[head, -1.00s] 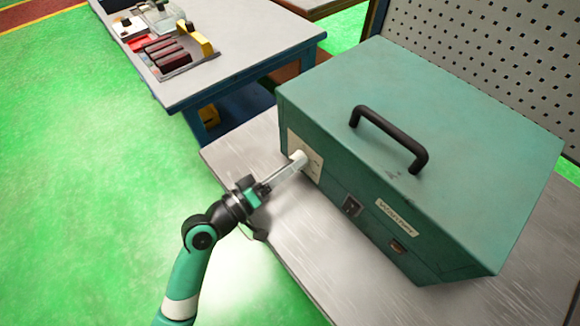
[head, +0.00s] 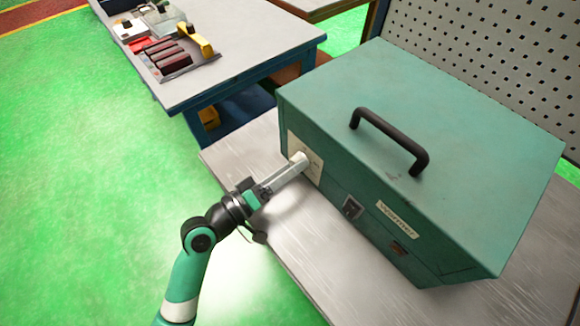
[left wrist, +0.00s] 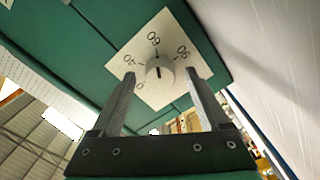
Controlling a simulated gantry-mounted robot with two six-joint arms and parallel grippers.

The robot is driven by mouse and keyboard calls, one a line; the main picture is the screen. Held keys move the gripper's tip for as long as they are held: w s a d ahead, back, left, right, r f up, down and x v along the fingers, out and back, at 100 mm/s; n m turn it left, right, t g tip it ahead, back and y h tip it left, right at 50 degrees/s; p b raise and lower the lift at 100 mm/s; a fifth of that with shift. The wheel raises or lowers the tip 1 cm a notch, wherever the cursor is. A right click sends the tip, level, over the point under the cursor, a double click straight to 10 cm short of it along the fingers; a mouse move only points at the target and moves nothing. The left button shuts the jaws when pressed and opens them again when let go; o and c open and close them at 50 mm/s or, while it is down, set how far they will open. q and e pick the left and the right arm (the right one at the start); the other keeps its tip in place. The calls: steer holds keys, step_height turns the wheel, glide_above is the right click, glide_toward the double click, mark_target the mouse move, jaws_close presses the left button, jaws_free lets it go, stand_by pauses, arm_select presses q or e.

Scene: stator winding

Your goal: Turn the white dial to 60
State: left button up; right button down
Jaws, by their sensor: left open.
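The white dial (head: 299,158) is on a pale square plate on the front of the green box (head: 450,150). In the left wrist view the dial (left wrist: 160,70) sits in the middle of its plate. The number 60 (left wrist: 154,38) shows above it and 90 (left wrist: 183,52) to its right; the marks at left are blurred. A dark line shows on the dial, but I cannot tell its exact reading. My left gripper (head: 296,165) is at the dial. Its two fingers (left wrist: 159,78) are open, one on each side of the dial, with gaps visible. My right gripper is out of view.
The box stands on a grey bench (head: 300,235) and has a black handle (head: 390,140) on top and a switch (head: 352,207) on its front. Another table (head: 240,55) with parts stands behind at left. A perforated panel (head: 480,60) is behind the box.

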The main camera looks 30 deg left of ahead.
arm_select(q)
steer(key=p+v, duration=0.1)
steer(key=v, duration=1)
steer(key=shift+s+a, duration=0.1)
steer(key=shift+s, duration=0.15)
